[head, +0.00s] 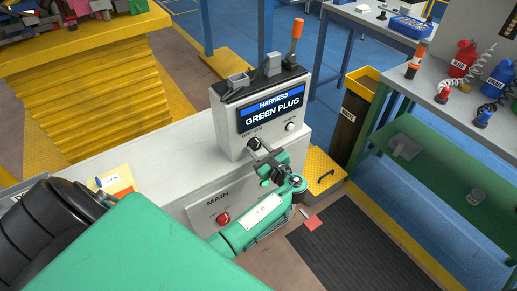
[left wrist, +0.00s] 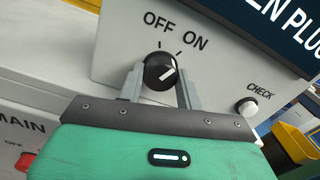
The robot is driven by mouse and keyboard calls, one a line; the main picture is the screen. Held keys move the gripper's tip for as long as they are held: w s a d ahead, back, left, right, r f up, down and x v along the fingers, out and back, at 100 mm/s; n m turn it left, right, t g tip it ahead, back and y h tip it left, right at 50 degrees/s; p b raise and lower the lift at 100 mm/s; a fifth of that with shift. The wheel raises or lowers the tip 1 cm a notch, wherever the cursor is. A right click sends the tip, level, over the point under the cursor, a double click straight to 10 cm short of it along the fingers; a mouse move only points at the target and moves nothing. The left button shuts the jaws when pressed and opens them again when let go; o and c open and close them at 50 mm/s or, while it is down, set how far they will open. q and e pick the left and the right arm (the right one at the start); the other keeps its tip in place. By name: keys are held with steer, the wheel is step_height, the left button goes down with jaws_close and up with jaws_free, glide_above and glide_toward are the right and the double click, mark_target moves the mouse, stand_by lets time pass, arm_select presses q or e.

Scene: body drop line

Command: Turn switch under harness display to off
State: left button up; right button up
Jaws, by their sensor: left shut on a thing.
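The white control box (head: 228,128) stands on a grey-white bench. Its harness display (head: 272,111) reads "HARNESS GREEN PLUG". Below the display is a black rotary switch (left wrist: 158,73) with OFF and ON lettering above it. In the left wrist view its white pointer line slants up to the right, toward the ON side. My left gripper (left wrist: 158,82) has its grey fingers on either side of the knob and is shut on it. In the head view the gripper (head: 257,148) reaches the box from below and partly hides the switch. My right gripper is not in view.
A white CHECK button (left wrist: 246,109) sits right of the switch. A red MAIN knob (head: 223,219) is on the lower panel. An orange-topped lever (head: 296,27) rises from the box. A black and yellow bin (head: 349,125) and green-framed table (head: 425,148) stand right.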

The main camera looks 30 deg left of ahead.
arm_select(q)
steer(key=shift+n, duration=0.3)
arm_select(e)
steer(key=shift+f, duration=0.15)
arm_select(q)
steer(key=shift+f+n+b, duration=0.15)
steer(key=shift+n+b, duration=0.5)
steer(key=shift+n, duration=0.15)
steer(key=shift+n+b, duration=0.3)
steer(key=shift+n, duration=0.1)
steer(key=shift+n+b, duration=0.3)
steer(key=shift+n, duration=0.1)
steer(key=n+b, duration=0.2)
steer(key=n, duration=0.1)
steer(key=shift+n+b, duration=1.35)
steer(key=shift+n, duration=0.25)
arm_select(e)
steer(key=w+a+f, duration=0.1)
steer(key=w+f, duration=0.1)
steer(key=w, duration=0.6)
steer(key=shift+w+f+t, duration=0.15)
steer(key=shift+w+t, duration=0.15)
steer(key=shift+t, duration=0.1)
